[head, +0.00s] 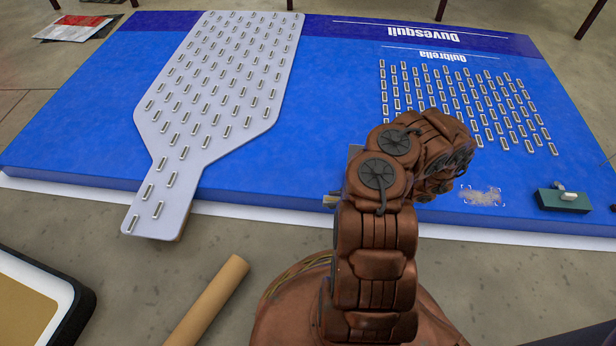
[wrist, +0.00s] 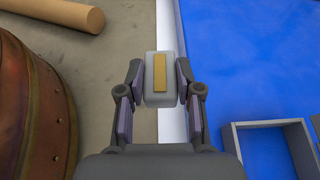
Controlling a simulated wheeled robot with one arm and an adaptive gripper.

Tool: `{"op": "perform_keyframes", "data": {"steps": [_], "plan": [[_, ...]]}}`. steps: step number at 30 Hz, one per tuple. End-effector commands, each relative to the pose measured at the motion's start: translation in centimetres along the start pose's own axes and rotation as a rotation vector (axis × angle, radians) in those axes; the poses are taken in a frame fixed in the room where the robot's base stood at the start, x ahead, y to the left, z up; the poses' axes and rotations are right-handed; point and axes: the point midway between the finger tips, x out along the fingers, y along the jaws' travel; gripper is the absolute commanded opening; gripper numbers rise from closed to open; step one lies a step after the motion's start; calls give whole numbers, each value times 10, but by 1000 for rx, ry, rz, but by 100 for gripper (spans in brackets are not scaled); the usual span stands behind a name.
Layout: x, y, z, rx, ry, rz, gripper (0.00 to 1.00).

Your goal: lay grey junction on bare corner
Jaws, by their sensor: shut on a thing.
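My gripper (wrist: 158,82) is shut on the grey junction (wrist: 159,98), a small pale grey block with a tan strip on its face. In the wrist view it is held between both fingers, over the panel's white edge and the concrete floor.
A dark green block (head: 563,201) with a small pale piece on top sits right of the patch. A grey open frame (wrist: 234,141) lies on the panel. A bottle-shaped grey board (head: 215,90) carries several LED strips. A cardboard tube (head: 207,302) lies on the floor.

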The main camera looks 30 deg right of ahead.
Motion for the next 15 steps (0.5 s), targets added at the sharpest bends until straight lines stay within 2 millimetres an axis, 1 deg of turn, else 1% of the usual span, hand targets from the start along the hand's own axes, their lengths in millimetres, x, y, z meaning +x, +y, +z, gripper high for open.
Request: {"op": "perform_keyframes", "data": {"steps": [2, 5, 15], "plan": [[1, 2, -4, -1, -1, 4, 0], [10, -7, -4, -5, -1, 7, 0], [57, -63, 6, -6, -1, 6, 0]]}}
